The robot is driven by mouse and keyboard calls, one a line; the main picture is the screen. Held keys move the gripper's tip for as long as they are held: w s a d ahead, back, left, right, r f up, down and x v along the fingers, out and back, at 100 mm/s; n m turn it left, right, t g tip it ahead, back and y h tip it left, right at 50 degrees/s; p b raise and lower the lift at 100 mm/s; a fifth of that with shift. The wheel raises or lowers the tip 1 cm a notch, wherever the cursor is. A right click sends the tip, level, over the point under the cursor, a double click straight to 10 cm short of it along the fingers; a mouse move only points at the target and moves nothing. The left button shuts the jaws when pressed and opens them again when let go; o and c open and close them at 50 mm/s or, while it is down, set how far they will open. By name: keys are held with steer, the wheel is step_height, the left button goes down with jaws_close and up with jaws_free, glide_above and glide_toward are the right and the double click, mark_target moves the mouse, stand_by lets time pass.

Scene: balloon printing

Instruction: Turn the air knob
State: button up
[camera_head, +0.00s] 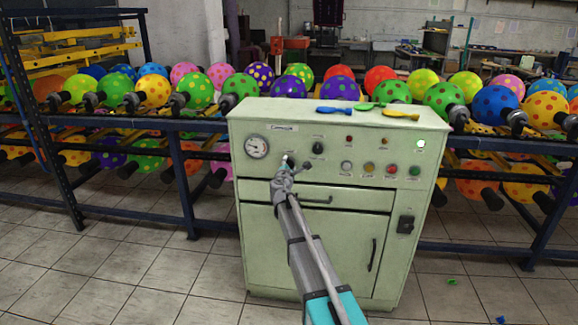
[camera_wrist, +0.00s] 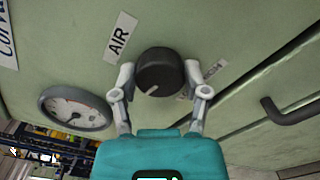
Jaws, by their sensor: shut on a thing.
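The air knob (camera_wrist: 160,70) is a round black knob with a light pointer line, on the pale green panel beside an "AIR" label (camera_wrist: 120,37) in the wrist view. My gripper (camera_wrist: 158,78) has one finger on each side of the knob and is shut on it.
Deflated balloons (camera_head: 337,110) lie on top. Racks of spotted balloons (camera_head: 205,90) stand behind. The tiled floor at left is clear.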

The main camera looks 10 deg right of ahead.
steer(key=m, duration=0.4)
steer(key=shift+w+m, duration=0.1)
steer(key=shift+m, duration=0.2)
steer(key=m, duration=0.4)
steer(key=shift+m, duration=0.4)
steer(key=o, duration=1.2)
steer(key=shift+c, duration=0.2)
steer(key=shift+s, duration=0.2)
steer(key=v, duration=1.1)
steer(key=shift+s, duration=0.3)
